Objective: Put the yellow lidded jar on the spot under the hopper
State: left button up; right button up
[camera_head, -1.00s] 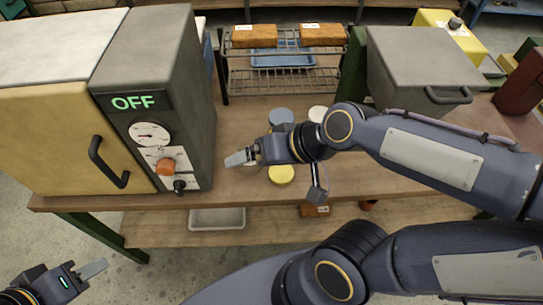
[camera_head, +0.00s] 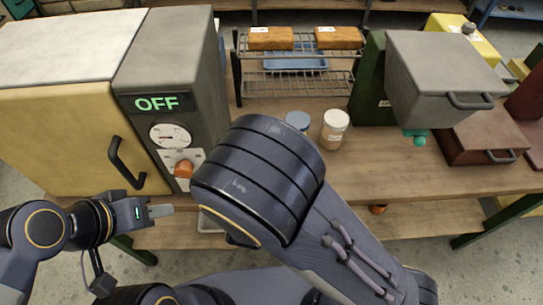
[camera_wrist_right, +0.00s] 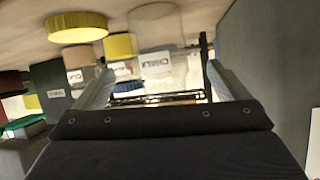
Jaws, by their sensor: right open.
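The yellow lidded jar does not show in the head view, where my right arm covers the middle of the table. In the right wrist view, two yellow round parts show at upper left, a nearer one (camera_wrist_right: 77,27) and another (camera_wrist_right: 120,45); I cannot tell which belongs to the jar. My right gripper (camera_wrist_right: 157,70) is open, with labelled jars beyond its fingers. A grey hopper-like box (camera_head: 440,75) stands at right with a teal piece (camera_head: 415,137) under it; I cannot make out a marked spot. My left gripper (camera_head: 153,211) is at lower left, its opening unclear.
A blue-lidded jar (camera_head: 298,120) and a white-lidded jar (camera_head: 334,128) stand mid-table. Behind them is a wire rack (camera_head: 300,84). An oven-like machine reading OFF (camera_head: 170,55) fills the left. A dark red box (camera_head: 485,140) is at right. The right front table is clear.

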jog(key=shift+s+d+r+t+h, duration=0.1)
jog(key=shift+s+d+t+h, duration=0.1)
jog(key=shift+t+h, duration=0.35)
jog(key=shift+w+d, duration=0.1)
jog(key=shift+w, duration=0.25)
jog(key=shift+n+t, duration=0.25)
jog(key=shift+n, duration=0.05)
jog(key=x, duration=0.2)
jog(key=p+x, duration=0.1)
jog(key=x, duration=0.4)
jog(key=shift+w+a+p, duration=0.1)
jog(key=shift+a+p, duration=0.25)
jog(key=shift+a, duration=0.05)
jog(key=c, duration=1.4)
